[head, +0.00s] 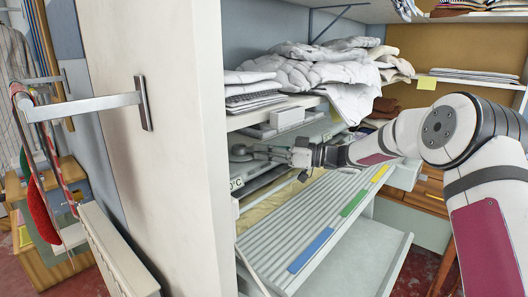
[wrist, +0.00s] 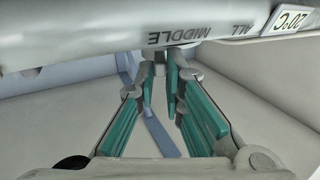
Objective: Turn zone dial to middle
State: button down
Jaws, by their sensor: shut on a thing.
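The grey ironer housing (wrist: 95,38) crosses the top of the wrist view. Its printed words MIDDLE (wrist: 193,35) and ALL (wrist: 243,28) appear upside down. A small grey knob, the zone dial (wrist: 181,54), shows just below MIDDLE at my fingertips and is mostly hidden by them. My gripper (wrist: 160,66), with teal pads, is shut on it. The pointing of the dial cannot be made out. In the head view my gripper (head: 262,153) reaches left into the bay under the shelf, and the dial cannot be picked out there.
A white slatted board (head: 315,215) with blue, green and yellow strips lies below my arm. A shelf with crumpled white linen (head: 330,72) is above. A tall white panel (head: 165,150) stands close on the left. A temperature label (wrist: 290,19) sits right of ALL.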

jog(key=shift+r, duration=0.1)
jog(key=c, duration=1.7)
grip_release()
jog(key=v, duration=1.2)
